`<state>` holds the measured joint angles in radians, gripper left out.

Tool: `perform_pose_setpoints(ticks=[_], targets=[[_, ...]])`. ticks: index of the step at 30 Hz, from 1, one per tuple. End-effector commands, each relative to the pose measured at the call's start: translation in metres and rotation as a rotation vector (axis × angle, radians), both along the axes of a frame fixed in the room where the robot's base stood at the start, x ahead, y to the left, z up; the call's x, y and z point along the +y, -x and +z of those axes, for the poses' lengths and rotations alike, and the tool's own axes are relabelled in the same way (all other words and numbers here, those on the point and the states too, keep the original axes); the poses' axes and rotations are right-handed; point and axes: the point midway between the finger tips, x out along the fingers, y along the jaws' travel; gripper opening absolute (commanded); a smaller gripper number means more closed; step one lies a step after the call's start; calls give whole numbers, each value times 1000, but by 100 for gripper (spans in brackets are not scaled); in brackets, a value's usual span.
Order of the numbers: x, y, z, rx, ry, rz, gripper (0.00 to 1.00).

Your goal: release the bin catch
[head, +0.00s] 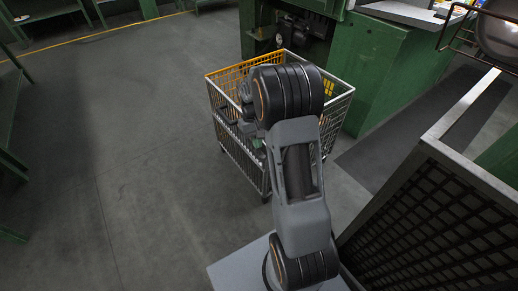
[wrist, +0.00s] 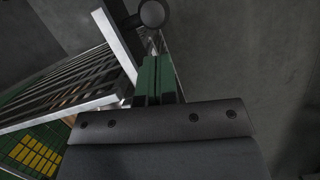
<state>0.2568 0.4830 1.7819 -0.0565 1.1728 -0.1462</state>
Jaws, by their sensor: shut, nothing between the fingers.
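The bin is a wire-sided cart with an orange and grey rim (head: 338,98). It stands on the floor in front of me in the head view. Its slatted metal side and pale frame (wrist: 117,45) fill the upper left of the wrist view. A dark round knob (wrist: 152,13) on a short stem shows at the top of the wrist view, which may be the catch. My gripper (wrist: 158,62) has green fingers, shut together and empty. Their tips lie just below the knob, beside the frame; I cannot tell whether they touch. My arm hides part of the bin in the head view.
A green machine (head: 385,75) stands behind and right of the bin. A dark mesh panel with a pale frame (head: 435,150) rises at the right. Green and yellow items (wrist: 38,155) show at lower left in the wrist view. The floor to the left is clear.

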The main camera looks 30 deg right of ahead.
Motion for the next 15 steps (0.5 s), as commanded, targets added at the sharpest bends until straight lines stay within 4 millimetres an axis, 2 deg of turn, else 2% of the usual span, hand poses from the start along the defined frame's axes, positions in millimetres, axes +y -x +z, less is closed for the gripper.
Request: perform_pose_setpoints(ticks=[6,15], targets=[[1,15,-4,0,0,0,0],[2,18,-3,-1,0,1,0]])
